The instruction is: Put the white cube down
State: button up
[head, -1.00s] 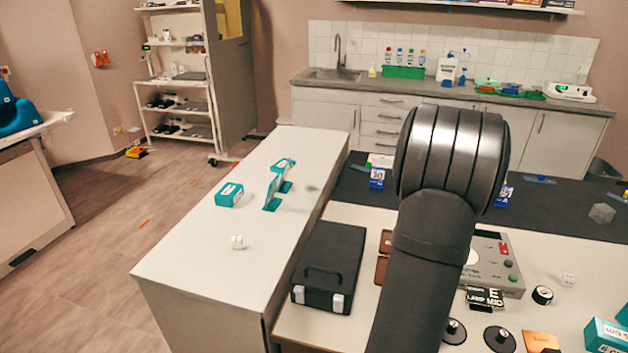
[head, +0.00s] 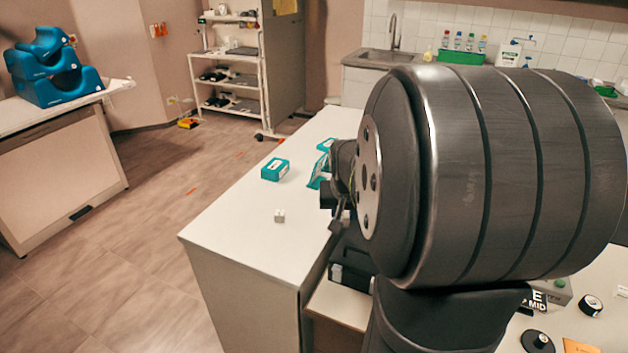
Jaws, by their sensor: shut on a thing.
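My gripper (head: 336,213) shows in the head view just left of my large dark wrist, over the right side of the white counter. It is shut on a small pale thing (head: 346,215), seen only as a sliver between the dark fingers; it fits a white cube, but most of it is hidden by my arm. Another small white cube (head: 280,215) with a dark mark rests on the counter (head: 232,232), left of my gripper and apart from it.
A teal box (head: 275,169) stands behind the loose cube, with more teal pieces (head: 318,172) near my gripper. A black case (head: 352,262) is partly hidden below my arm. The counter's front left is clear. Blue foam blocks (head: 52,70) sit on a far table.

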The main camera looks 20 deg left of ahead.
jog(key=a+f, duration=0.2)
jog(key=a, duration=0.1)
jog(key=a+f, duration=0.2)
jog(key=a, duration=0.2)
jog(key=s+a+f, duration=0.1)
jog(key=a+f, duration=0.1)
jog(key=a, duration=0.2)
jog(key=shift+f, duration=2.35)
jog(key=shift+f, duration=0.15)
jog(key=o, duration=0.9)
jog(key=shift+o, duration=0.2)
jog(key=shift+r, duration=0.5)
jog(key=v, duration=1.1)
jog(key=shift+r, duration=0.2)
